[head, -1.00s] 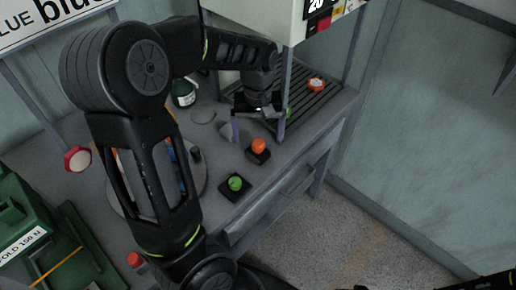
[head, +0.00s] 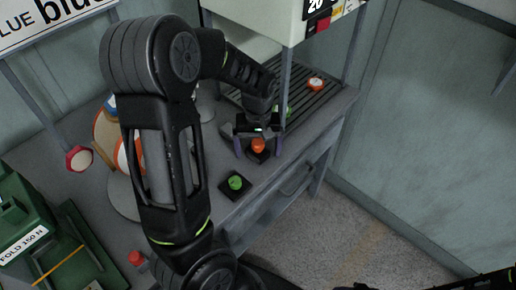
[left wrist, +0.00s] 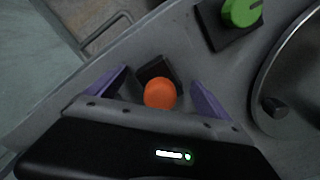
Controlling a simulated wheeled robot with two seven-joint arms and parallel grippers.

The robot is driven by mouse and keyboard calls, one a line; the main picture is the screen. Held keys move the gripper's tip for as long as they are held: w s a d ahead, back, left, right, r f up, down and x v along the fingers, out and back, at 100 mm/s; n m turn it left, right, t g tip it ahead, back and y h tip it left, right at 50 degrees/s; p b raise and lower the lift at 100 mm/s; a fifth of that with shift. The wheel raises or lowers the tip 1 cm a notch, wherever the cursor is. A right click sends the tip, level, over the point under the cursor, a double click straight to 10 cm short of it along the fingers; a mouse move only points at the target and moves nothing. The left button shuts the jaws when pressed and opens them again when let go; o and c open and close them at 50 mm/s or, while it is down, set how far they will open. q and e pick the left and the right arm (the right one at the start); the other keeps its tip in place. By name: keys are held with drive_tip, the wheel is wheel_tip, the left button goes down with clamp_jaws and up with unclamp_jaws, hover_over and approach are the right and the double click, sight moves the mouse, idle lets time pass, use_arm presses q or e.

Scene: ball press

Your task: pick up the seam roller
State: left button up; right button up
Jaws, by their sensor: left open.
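My left gripper (head: 257,149) is open, with its two purple fingers on either side of an orange knob (head: 258,144) on a small black base. The left wrist view shows the orange knob (left wrist: 160,93) between the spread fingers (left wrist: 158,88), with the black base (left wrist: 154,70) partly hidden behind it. No contact between fingers and knob is visible. I cannot tell for sure whether this orange-topped piece is the seam roller. A similar green knob (head: 235,182) on a black base stands nearer; it also shows in the left wrist view (left wrist: 240,12). My right gripper is not in view.
The press frame (head: 287,75) stands just behind my left gripper, with a slatted bed (head: 300,97) bearing an orange-and-white disc (head: 315,84). A green folding machine (head: 25,225) stands at left. My left arm hides part of a round plate (head: 122,196). The table's front edge is close.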

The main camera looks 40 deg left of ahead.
sight(258, 142)
use_arm(q)
drive_tip(key=shift+c, duration=0.5)
drive_tip(key=c, duration=1.7)
wheel_tip(258, 142, up, 10)
drive_tip(key=shift+r, duration=0.1)
drive_tip(key=shift+c, duration=0.3)
idle(0.4)
